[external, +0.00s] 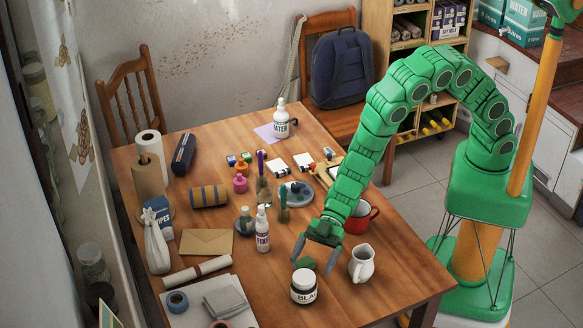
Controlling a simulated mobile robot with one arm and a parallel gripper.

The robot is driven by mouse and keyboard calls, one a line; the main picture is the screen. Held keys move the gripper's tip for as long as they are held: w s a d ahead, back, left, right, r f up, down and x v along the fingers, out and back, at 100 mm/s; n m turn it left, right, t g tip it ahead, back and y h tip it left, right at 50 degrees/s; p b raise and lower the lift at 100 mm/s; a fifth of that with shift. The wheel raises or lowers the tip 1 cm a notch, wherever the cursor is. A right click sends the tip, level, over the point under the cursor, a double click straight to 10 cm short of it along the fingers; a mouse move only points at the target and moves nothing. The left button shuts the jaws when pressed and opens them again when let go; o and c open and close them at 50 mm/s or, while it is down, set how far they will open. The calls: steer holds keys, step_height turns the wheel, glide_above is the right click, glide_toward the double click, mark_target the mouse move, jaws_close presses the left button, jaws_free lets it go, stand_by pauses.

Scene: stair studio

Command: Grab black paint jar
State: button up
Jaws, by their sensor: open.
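The black paint jar (304,288) is a squat white jar with a dark lid, and its label shows "BLA". It stands upright near the front edge of the wooden table. My gripper (314,263) points down just behind and above the jar, with its two grey fingers spread apart. No object is held between them. A small green thing (305,262) shows between the fingers, behind the jar. I cannot tell whether a finger touches the jar.
A white pitcher (362,263) stands close to the right of my gripper, with a red mug (361,217) behind it. A white spray bottle (262,230) and a brown envelope (206,242) are to the left. Bare wooden table (400,270) lies to the right of the pitcher.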

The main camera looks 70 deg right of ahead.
mark_target(308, 271)
steer(key=shift+s+x, duration=0.2)
steer(key=shift+x, duration=3.1)
steer(key=c, duration=1.3)
steer(key=shift+r, duration=0.15)
